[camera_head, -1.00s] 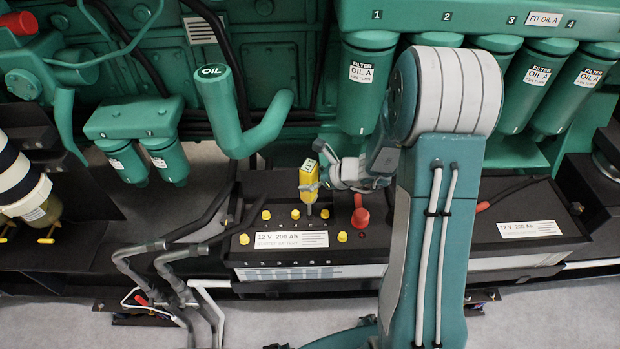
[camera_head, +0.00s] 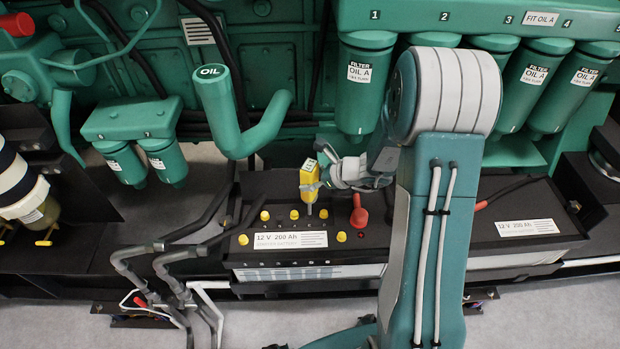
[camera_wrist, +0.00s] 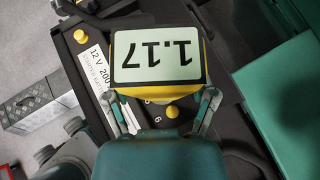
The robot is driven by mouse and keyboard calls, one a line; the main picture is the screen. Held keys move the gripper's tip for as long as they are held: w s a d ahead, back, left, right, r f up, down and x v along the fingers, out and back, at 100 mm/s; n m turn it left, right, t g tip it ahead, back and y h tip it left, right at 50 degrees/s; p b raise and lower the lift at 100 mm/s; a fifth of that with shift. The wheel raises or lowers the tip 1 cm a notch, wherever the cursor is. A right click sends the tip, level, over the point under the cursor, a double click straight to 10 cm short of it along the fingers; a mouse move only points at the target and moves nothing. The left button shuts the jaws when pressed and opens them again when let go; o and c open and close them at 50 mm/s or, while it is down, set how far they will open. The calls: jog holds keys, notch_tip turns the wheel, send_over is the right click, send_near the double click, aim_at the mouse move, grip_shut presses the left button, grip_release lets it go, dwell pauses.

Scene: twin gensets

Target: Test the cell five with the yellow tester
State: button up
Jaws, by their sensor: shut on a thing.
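The yellow tester (camera_head: 309,181) is upright above the front-left battery (camera_head: 276,260), its thin grey tip pointing down among the yellow cell caps. I cannot tell whether the tip sits inside a cell opening. My gripper (camera_head: 318,184) is shut around the tester's body. In the wrist view, the tester's display (camera_wrist: 159,57) reads 1.17 upside down, and my fingers (camera_wrist: 162,103) flank the tester. The battery bears a 12 V 200 Ah label and small cell numbers. A yellow cap (camera_wrist: 171,111) shows beside a 6 in the wrist view. The cell under the tester is hidden there.
A red terminal cover (camera_head: 359,212) stands just right of the tester. A green oil pipe (camera_head: 222,110) and green oil filters (camera_head: 360,85) hang behind and above. Grey hoses (camera_head: 165,262) pass at the front left. A second label (camera_head: 526,228) lies right of my arm.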

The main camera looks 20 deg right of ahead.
jog(key=shift+s+f, duration=0.1)
jog(key=shift+f, duration=0.4)
dwell(1.9)
